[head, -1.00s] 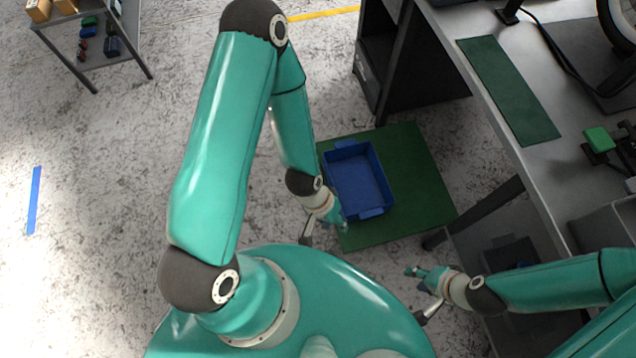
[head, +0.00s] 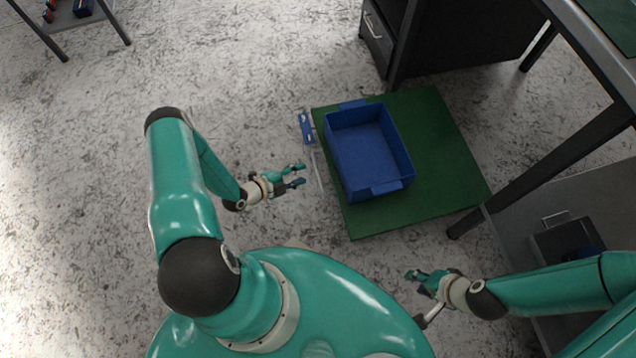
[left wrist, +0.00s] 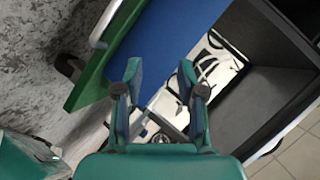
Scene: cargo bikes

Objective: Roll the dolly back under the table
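The dolly is a low green platform (head: 440,150) on the floor, carrying a blue bin (head: 365,140). A thin grey bar with a small blue piece (head: 306,128) shows along its left edge. My left gripper (head: 301,175) is open and empty, left of the dolly and apart from it. In the left wrist view its two fingers (left wrist: 160,68) are spread, with the green platform (left wrist: 92,85) and a blue surface (left wrist: 175,40) beyond. My right gripper (head: 416,282) looks open and empty, below the dolly's front edge. The table (head: 590,50) stands at the right.
A dark drawer cabinet (head: 378,40) stands behind the dolly. A slanting table leg (head: 560,165) comes down near the dolly's right corner, with a grey lower shelf (head: 520,240) beside it. A small shelf (head: 75,18) is at top left.

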